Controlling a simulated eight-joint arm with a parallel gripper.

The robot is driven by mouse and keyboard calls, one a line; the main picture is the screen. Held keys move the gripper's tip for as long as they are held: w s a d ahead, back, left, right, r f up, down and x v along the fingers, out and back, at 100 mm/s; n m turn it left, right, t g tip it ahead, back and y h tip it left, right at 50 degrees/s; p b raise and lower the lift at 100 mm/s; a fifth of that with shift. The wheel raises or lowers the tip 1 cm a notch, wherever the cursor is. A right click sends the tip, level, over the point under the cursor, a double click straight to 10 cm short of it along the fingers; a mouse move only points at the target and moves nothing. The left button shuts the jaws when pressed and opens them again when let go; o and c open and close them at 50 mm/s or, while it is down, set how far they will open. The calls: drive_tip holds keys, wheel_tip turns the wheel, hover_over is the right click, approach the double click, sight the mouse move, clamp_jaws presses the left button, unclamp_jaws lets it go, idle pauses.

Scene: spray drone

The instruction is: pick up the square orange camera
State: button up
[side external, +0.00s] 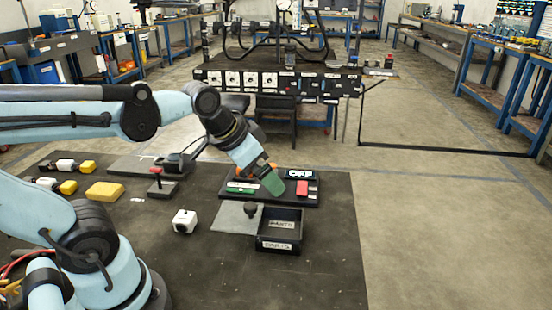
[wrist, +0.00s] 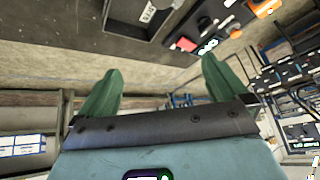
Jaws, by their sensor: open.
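Small orange patches (side external: 240,172) show beside my gripper at the back of the black panel in the side view. An orange squarish thing (wrist: 265,8) is cut off at the top right edge of the wrist view; it may be the square orange camera, but I cannot tell for sure. My gripper (side external: 272,185) hangs tilted over the black panel, hiding part of that area. In the wrist view its green fingers (wrist: 160,64) are spread wide with nothing between them. The orange thing is outside the fingers, to the upper right.
The black panel (side external: 262,202) carries a red block (side external: 302,188) and an OFF display (side external: 300,174). A black bin (side external: 280,246) stands in front. A white cube (side external: 185,221) and a yellow block (side external: 104,192) lie left. The mat's front is clear.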

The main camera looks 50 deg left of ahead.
drive_tip(key=shift+s+d+f+n+t, duration=0.3)
drive_tip(key=shift+s+d+f+n, duration=0.1)
drive_tip(key=shift+s+d+f, duration=0.5)
drive_tip(key=shift+d+f, duration=0.1)
drive_tip(key=shift+f, duration=0.05)
drive_tip(key=c, duration=0.4)
drive_tip(key=shift+c, duration=0.2)
drive_tip(key=shift+a, duration=0.1)
